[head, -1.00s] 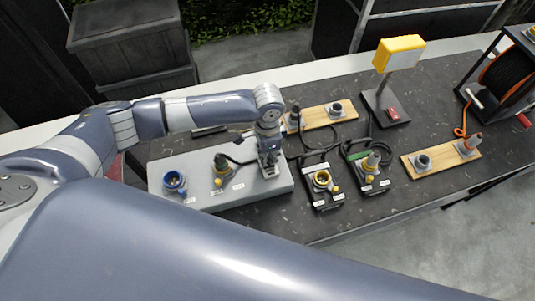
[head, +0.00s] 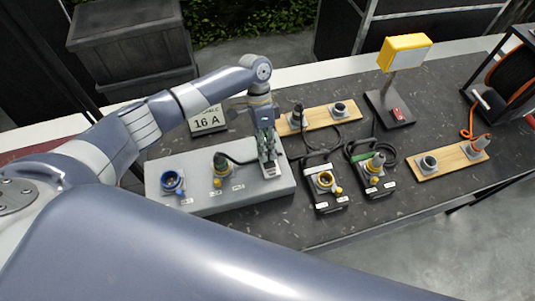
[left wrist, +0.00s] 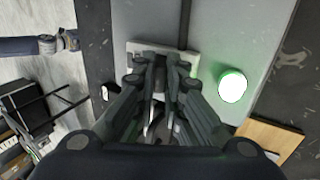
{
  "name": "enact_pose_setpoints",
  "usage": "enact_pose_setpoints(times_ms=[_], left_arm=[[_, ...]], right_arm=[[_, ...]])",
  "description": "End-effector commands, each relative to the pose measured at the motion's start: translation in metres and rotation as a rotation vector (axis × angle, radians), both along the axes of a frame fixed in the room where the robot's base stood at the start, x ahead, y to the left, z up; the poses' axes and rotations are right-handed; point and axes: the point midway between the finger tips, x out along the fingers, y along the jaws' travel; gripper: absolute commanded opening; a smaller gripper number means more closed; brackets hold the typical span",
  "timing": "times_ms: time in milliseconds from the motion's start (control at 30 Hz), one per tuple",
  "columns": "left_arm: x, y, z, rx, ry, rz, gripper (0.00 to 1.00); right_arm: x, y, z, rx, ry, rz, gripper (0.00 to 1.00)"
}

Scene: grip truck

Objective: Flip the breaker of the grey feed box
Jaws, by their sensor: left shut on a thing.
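The grey feed box (head: 160,199) lies on the dark bench, with a blue socket (head: 172,182) at its left and a dark plug (head: 221,164) in the middle. My left gripper (head: 267,158) points down at the box's right end, over the breaker. In the left wrist view my left gripper (left wrist: 163,75) has its fingers close together over the breaker's pale plate (left wrist: 134,50). It is shut on the breaker lever, which the fingers mostly hide. A round lamp (left wrist: 232,86) beside it glows green. My right gripper is not in view.
A "16 A" sign (head: 207,121) stands behind the box. Two black boxes with sockets (head: 326,202) stand close to its right. Wooden boards (head: 318,118), a yellow lamp (head: 405,52) and a cable reel (head: 507,78) are farther right. The bench front right is clear.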

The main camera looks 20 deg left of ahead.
Motion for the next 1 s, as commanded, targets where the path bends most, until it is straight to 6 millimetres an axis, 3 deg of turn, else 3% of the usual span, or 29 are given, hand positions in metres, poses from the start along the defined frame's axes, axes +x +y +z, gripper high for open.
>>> enact_pose_setpoints(times_ms=[400,500,533,1000], left_arm=[[0.0019,0.0005,0.0003,-0.021,0.022,0.001,0.0],[0.0019,0.0005,0.0003,-0.021,0.022,0.001,0.28],[0.0019,0.0005,0.0003,-0.02,0.023,0.001,0.3],[0.0037,0.0024,0.0046,-0.019,0.023,0.001,0.3]], right_arm=[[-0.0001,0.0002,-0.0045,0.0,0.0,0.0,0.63],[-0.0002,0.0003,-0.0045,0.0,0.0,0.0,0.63],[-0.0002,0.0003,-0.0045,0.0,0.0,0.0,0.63],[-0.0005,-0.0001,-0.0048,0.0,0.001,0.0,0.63]])
